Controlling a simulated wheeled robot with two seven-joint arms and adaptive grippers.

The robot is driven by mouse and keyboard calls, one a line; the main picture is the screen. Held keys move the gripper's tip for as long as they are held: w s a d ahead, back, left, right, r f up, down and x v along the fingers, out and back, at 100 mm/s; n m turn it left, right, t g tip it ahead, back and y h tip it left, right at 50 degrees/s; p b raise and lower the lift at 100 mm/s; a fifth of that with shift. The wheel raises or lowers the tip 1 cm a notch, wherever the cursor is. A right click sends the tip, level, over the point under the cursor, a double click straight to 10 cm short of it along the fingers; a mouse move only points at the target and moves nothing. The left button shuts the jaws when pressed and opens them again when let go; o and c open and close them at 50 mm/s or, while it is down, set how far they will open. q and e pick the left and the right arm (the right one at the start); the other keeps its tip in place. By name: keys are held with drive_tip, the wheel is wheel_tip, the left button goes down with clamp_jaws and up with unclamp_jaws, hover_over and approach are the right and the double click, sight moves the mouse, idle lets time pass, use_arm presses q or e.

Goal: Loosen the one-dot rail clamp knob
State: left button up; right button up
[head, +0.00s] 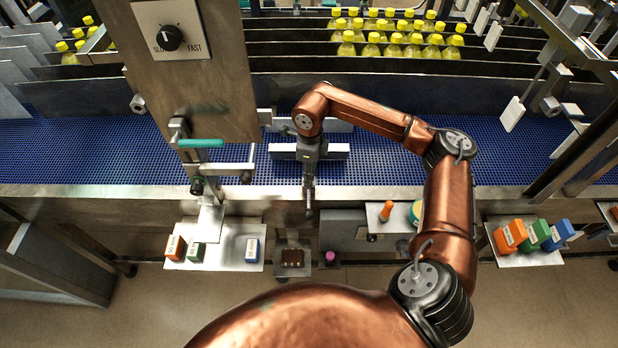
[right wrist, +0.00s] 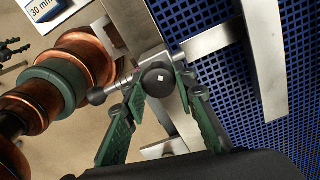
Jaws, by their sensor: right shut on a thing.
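In the right wrist view, the one-dot rail clamp knob (right wrist: 157,77) is a round black knob with a single white mark on its face. It sits on a metal clamp at the edge of the blue belt. My right gripper (right wrist: 163,92) has its green fingers on either side of the knob and is shut on it. In the head view, my right gripper (head: 309,150) is above the near belt edge, beside the short metal rail pieces (head: 335,152). The knob cannot be made out there. My left gripper is not in the head view.
The blue conveyor belt (head: 400,170) runs across the scene. A metal panel (head: 222,90) with a SLOW–FAST dial (head: 170,38) stands left of my gripper. Trays with coloured blocks hang in front, at left (head: 226,252) and right (head: 540,258). Yellow-capped bottles (head: 390,50) stand behind.

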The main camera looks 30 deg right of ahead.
drive_tip(key=n+b, duration=0.2)
drive_tip(key=n, duration=0.2)
drive_tip(key=shift+f, duration=0.15)
drive_tip(key=shift+n+b, duration=0.9)
drive_tip(key=shift+n, duration=1)
drive_tip(key=o, duration=1.2)
drive_tip(key=shift+w, duration=0.1)
drive_tip(key=shift+c, duration=0.2)
